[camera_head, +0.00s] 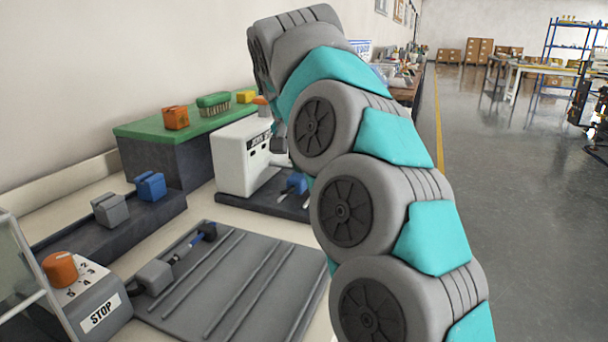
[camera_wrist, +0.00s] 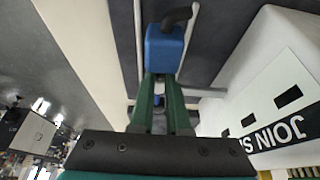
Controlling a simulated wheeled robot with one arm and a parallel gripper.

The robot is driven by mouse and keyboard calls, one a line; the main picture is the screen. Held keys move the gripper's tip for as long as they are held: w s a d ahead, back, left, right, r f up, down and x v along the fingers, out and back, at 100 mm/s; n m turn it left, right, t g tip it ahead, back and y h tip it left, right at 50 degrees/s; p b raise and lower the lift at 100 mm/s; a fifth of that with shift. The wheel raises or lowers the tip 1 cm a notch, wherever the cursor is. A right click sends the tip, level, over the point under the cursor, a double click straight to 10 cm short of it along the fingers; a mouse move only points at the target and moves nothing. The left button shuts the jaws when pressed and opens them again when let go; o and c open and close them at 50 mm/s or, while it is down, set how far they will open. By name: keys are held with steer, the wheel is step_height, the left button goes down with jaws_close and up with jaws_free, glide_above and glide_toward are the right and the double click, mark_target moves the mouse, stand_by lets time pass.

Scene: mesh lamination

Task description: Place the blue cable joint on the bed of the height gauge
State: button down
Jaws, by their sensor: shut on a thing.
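The blue cable joint (camera_wrist: 164,48) is a blue block with a dark cable stub, held at the tips of my green-fingered gripper (camera_wrist: 160,85) in the wrist view. In the head view a blue piece (camera_head: 296,183) shows beside my arm, over the dark bed (camera_head: 262,203) of a white upright machine (camera_head: 238,160), apparently the height gauge. The machine's lettered white face (camera_wrist: 275,95) stands close on the right in the wrist view. My arm hides the gripper in the head view. I cannot tell whether the joint touches the bed.
A grey ribbed mat (camera_head: 225,290) with a cable (camera_head: 183,255) lies in front. A STOP box (camera_head: 90,300) with an orange knob stands at left. Grey (camera_head: 110,209) and blue (camera_head: 151,186) blocks sit on a dark ledge. A green-topped stand (camera_head: 160,140) holds coloured pieces behind.

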steer(key=shift+f, duration=0.7)
steer(key=shift+f, duration=0.15)
steer(key=c, duration=1.2)
jaws_free()
steer(key=shift+o, duration=0.2)
steer(key=shift+v, duration=3.9)
steer(key=shift+w+d, duration=0.1)
